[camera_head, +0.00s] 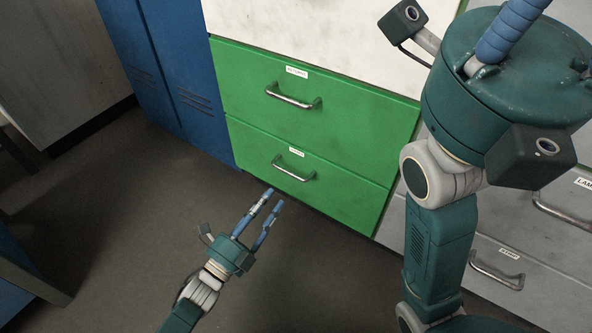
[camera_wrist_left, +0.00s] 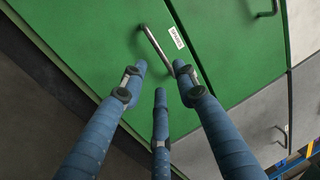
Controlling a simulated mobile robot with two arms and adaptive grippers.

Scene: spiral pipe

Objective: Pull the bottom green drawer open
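The bottom green drawer (camera_head: 335,197) is closed, flush with the green drawer above it. Its metal bar handle (camera_head: 294,172) sits under a small white label. My left gripper (camera_head: 275,196) is open and empty, its blue fingers pointing at the drawer front just below the handle. In the left wrist view the handle (camera_wrist_left: 155,48) lies just ahead of the spread fingertips (camera_wrist_left: 160,80), with its lower end near the right-hand finger. No finger is visibly closed around it. My right gripper (camera_head: 508,30) is raised close to the head camera; its fingertips are out of frame.
The upper green drawer (camera_head: 345,112) is closed and has its own handle (camera_head: 293,97). Blue lockers (camera_head: 180,70) stand at left, and grey drawers (camera_head: 540,285) at right, partly hidden by my right arm. The dark floor (camera_head: 120,220) before the drawers is clear.

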